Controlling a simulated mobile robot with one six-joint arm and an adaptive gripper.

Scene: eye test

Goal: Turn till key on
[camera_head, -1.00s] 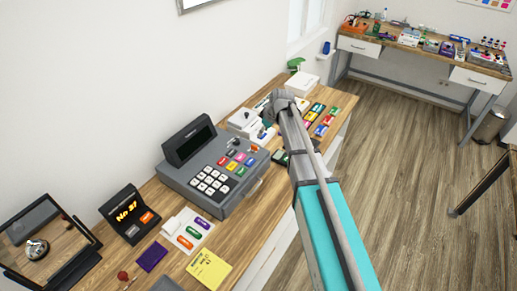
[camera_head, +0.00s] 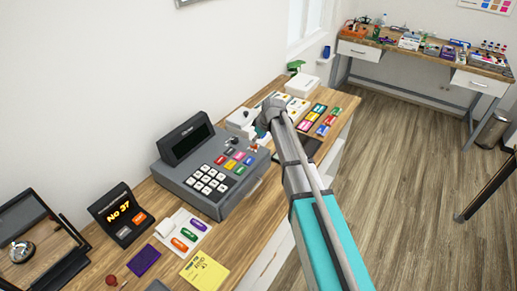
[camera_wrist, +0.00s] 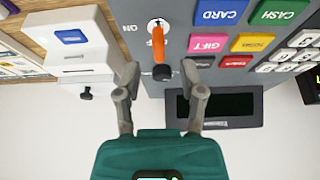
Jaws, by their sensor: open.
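The grey till (camera_head: 183,181) stands on the wooden counter with its dark display raised at the back. In the wrist view its body (camera_wrist: 178,52) shows a round silver lock (camera_wrist: 154,23) with "ON" printed to the left. An orange key piece (camera_wrist: 158,45) extends down from the lock, with a dark knob (camera_wrist: 162,73) at its lower end. The key end also shows small in the head view (camera_head: 253,147). My gripper (camera_wrist: 160,77) is open, with one finger on each side of the dark knob and a visible gap to both. My arm hides much of the till's right surroundings in the head view.
A white device (camera_wrist: 75,45) with a blue label and a dark knob is beside the till. Coloured blocks (camera_head: 318,119) are beyond my arm.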

